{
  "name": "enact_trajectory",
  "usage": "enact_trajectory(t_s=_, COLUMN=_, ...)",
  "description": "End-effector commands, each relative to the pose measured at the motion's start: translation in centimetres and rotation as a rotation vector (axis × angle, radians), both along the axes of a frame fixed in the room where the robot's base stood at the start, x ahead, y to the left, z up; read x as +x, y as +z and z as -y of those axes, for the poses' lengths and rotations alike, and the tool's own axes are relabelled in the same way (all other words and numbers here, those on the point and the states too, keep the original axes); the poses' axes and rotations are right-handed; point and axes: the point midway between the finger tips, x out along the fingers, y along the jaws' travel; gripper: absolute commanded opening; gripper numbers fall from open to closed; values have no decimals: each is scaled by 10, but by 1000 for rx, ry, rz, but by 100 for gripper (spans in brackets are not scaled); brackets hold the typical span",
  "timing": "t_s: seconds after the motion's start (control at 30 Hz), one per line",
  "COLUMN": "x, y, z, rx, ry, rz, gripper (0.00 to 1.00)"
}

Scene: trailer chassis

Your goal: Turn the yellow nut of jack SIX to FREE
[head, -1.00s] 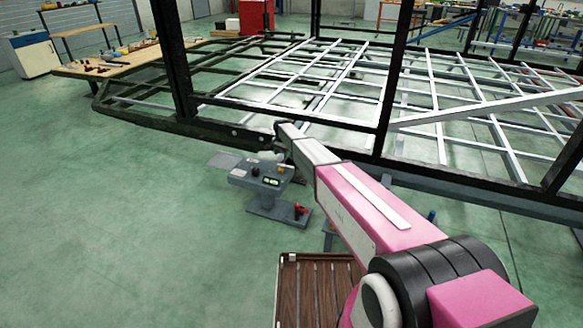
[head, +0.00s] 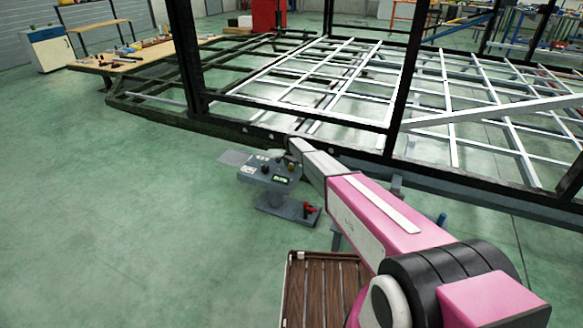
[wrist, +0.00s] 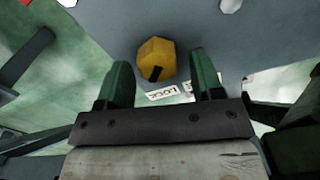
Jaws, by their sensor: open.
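The yellow nut (wrist: 155,60) sits on a grey panel (wrist: 235,45) in the wrist view. It is faceted, with a black mark on its near side pointing down toward a white label (wrist: 165,93) reading LOCK. A second label is mostly hidden by the right finger. My gripper (wrist: 160,64) is open, its two green fingers on either side of the nut's near side, with visible gaps. Contact and depth are hard to judge. In the head view, a grey jack stand (head: 268,175) is by the frame's edge; my arm hides the gripper there. No jack number is readable.
The black and white chassis frame (head: 330,85) runs behind the stand. Red-handled hardware (head: 309,208) sits on the stand's base. A slatted brown platform (head: 325,285) lies in front. Green floor to the left is clear. A workbench (head: 150,55) is at the back left.

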Motion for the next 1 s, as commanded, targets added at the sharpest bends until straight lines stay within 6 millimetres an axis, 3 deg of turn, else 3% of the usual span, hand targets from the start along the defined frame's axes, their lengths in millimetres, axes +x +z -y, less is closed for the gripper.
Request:
enact_trajectory(t_s=0.27, x=0, y=-2, z=0, rx=0, ry=0, rz=0, gripper=57)
enact_trajectory(t_s=0.4, x=0, y=-2, z=0, rx=0, ry=0, rz=0, gripper=12)
enact_trajectory(t_s=0.73, x=0, y=-2, z=0, rx=0, ry=23, rz=0, gripper=11)
enact_trajectory(t_s=1.0, x=1, y=-2, z=-1, rx=0, ry=161, rz=0, gripper=11)
